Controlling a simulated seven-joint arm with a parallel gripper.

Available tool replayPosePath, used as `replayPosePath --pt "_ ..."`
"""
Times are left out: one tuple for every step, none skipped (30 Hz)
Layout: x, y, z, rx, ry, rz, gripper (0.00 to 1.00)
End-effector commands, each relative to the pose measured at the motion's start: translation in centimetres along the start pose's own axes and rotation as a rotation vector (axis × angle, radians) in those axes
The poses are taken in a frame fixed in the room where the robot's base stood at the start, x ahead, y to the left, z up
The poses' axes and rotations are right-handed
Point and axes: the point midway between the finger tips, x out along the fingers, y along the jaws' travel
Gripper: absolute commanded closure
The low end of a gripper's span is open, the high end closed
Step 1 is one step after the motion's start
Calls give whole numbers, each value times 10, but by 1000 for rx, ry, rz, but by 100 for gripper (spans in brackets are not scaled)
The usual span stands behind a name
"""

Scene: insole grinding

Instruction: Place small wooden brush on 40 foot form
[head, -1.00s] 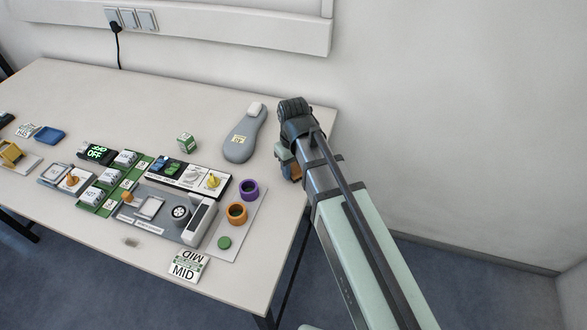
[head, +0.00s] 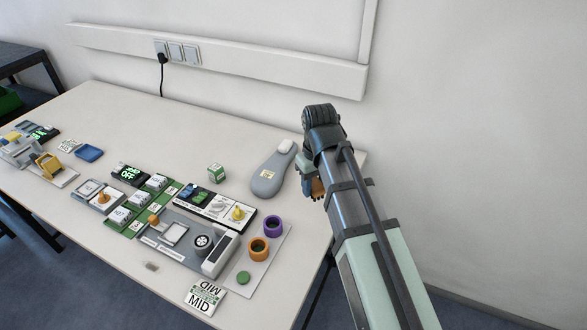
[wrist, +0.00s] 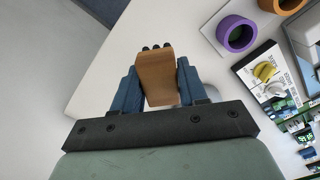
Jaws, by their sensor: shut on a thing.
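My gripper (wrist: 155,85) is shut on a small wooden brush (wrist: 155,72), with the blue fingers on both sides of it and dark tips showing at its far end. In the head view my gripper (head: 313,186) is at the table's right edge, partly hidden by my arm. A grey foot form (head: 264,185) lies on the table just left of my gripper, with a pale label and a white block at its far end. I cannot surely read the label's number. The brush is apart from the form in the head view.
A purple ring (head: 272,225) and an orange ring (head: 259,248) stand on a pale plate near the right edge. A green-and-white cube (head: 215,173) stands left of the form. A grey machine panel (head: 175,235) with knobs fills the front middle. The table's back is clear.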

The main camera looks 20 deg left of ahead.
Motion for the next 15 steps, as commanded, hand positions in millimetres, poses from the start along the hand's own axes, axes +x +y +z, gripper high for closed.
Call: replayPosePath --pt "-3 -6 -16 -15 0 0 88" --pt "-5 -9 -24 -23 0 0 88" --pt "-8 -10 -39 -31 -1 0 88" --pt "-9 -12 -50 -38 -1 0 88" --pt "-12 -14 -62 -43 -1 0 88" --pt "-15 -16 -77 -51 -2 0 88" --pt "-17 -16 -90 -56 -2 0 88" --pt "-20 -18 -102 -61 -2 -1 88" --pt "-23 -18 -119 -76 -2 -1 88" --pt "-26 -19 -132 -88 -2 -1 88" --pt "-28 -19 -143 -105 -2 -1 88" --pt "-31 -19 -159 -131 -2 -1 88" --pt "-33 -18 -170 -153 -2 -1 88" --pt "-36 -17 -180 -177 -2 -1 88" --pt "-38 -15 -193 -212 -2 -1 88"
